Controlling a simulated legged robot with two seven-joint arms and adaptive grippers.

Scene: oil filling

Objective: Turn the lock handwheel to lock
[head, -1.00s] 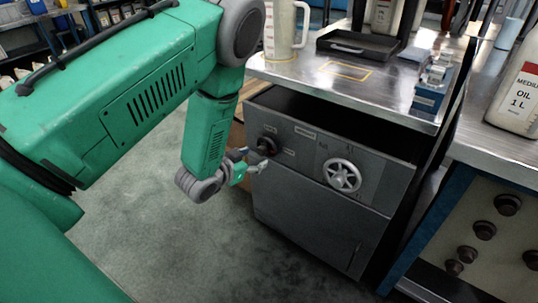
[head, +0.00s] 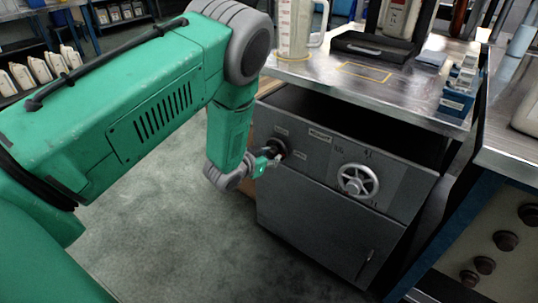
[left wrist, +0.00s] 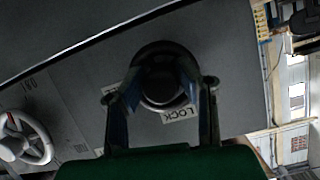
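The lock handwheel, a dark round knob (head: 277,148), sits at the upper left of the grey cabinet front (head: 330,215). In the left wrist view the dark knob (left wrist: 160,82) is in the middle, with a "LOCK" label (left wrist: 177,115) beside it. My left gripper (head: 270,160) is at the knob in the head view. In the left wrist view its fingers (left wrist: 160,90) are spread on both sides of the knob; whether they touch it is not clear. My right gripper is not in view.
A silver spoked handwheel (head: 358,181) is on the same front, right of the knob. Above is a metal worktop (head: 405,80) with a measuring jug (head: 295,30), a black tray (head: 372,47) and a blue box (head: 456,103). Floor (head: 170,240) is clear at left.

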